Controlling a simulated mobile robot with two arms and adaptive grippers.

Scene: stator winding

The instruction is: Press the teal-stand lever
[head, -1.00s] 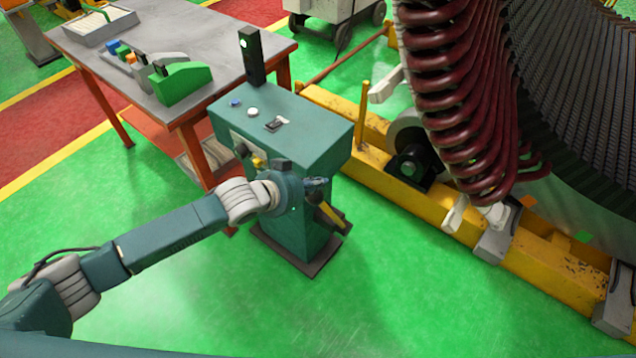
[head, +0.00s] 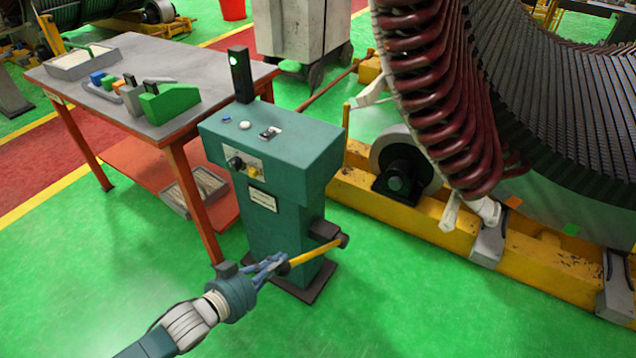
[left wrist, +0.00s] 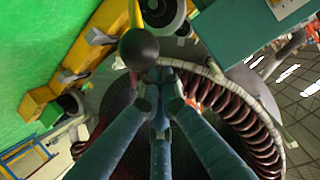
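The teal stand (head: 285,150) stands in the middle of the head view. Its yellow lever (head: 312,253) runs from a dark pivot on the stand's right side down toward the left, ending in a black knob (head: 284,268). My left gripper (head: 278,261) is at the knob end, its fingers drawn together into a narrow beak. In the left wrist view the knob (left wrist: 139,48) lies just beyond the fingertips (left wrist: 158,78), with part of the yellow lever (left wrist: 135,14) behind it. I cannot tell whether they touch. My right gripper is out of view.
A work table (head: 215,85) with a green block (head: 170,103) and small coloured parts stands left of the stand. A yellow rail frame (head: 420,212) and the large stator (head: 560,120) with dark red coils lie to the right. Green floor (head: 400,310) in front is clear.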

